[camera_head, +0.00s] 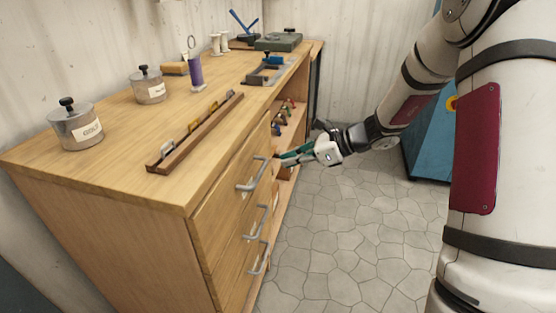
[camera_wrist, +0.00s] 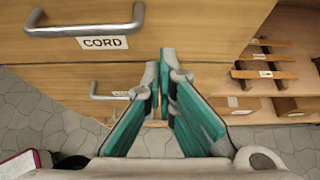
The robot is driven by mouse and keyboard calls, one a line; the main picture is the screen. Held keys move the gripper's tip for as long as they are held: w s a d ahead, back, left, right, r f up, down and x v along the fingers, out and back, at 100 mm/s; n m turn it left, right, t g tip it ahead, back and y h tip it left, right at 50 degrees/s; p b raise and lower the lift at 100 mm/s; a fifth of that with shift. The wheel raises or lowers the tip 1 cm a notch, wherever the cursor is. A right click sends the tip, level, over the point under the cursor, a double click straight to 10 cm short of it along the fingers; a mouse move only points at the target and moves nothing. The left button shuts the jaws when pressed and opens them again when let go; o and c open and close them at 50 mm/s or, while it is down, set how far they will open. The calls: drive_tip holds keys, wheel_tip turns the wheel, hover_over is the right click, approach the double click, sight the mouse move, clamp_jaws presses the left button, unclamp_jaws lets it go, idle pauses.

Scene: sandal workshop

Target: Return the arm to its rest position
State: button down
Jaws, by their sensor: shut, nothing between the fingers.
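My gripper (camera_head: 283,159) has green fingers and reaches in from the right, in front of the workbench's drawer side. In the wrist view my gripper (camera_wrist: 165,75) is shut, its two tips close together with nothing between them. Beyond the tips are the bench's drawer fronts, with a grey handle (camera_wrist: 85,25) above a label reading CORD (camera_wrist: 103,43). In the head view the tips are just right of the top drawer's handle (camera_head: 252,175); whether they touch the bench is unclear.
Open shelves (camera_head: 290,125) hold small items right of the drawers. Stone floor (camera_head: 350,235) is clear below my arm. A blue object (camera_head: 430,140) stands behind it.

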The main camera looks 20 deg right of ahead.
drive_tip(key=p+v, duration=0.2)
drive_tip(key=v, duration=0.6)
drive_tip(key=s+a+r+n+g+h, duration=0.1)
drive_tip(key=s+a+r+n+g, duration=0.1)
drive_tip(key=s+a+r+n, duration=0.3)
drive_tip(key=s+a+r+n+g+h, duration=0.1)
drive_tip(key=s+a+n+g, duration=0.15)
drive_tip(key=s, duration=0.45)
drive_tip(key=s+a+r+n+g+h, duration=0.1)
drive_tip(key=s+a+r+n, duration=0.35)
drive_tip(key=s, duration=0.25)
drive_tip(key=s+d+n+h, duration=0.35)
drive_tip(key=s+n, duration=0.25)
drive_tip(key=s, duration=0.4)
drive_tip(key=s+d+n+h, duration=0.35)
drive_tip(key=s+n, duration=0.25)
drive_tip(key=s, duration=0.4)
wheel_tip(320, 180, up, 22)
drive_tip(key=t+p, duration=0.3)
drive_tip(key=p, duration=1.7)
drive_tip(key=shift+a+t+p, duration=0.3)
drive_tip(key=shift+a+t, duration=0.05)
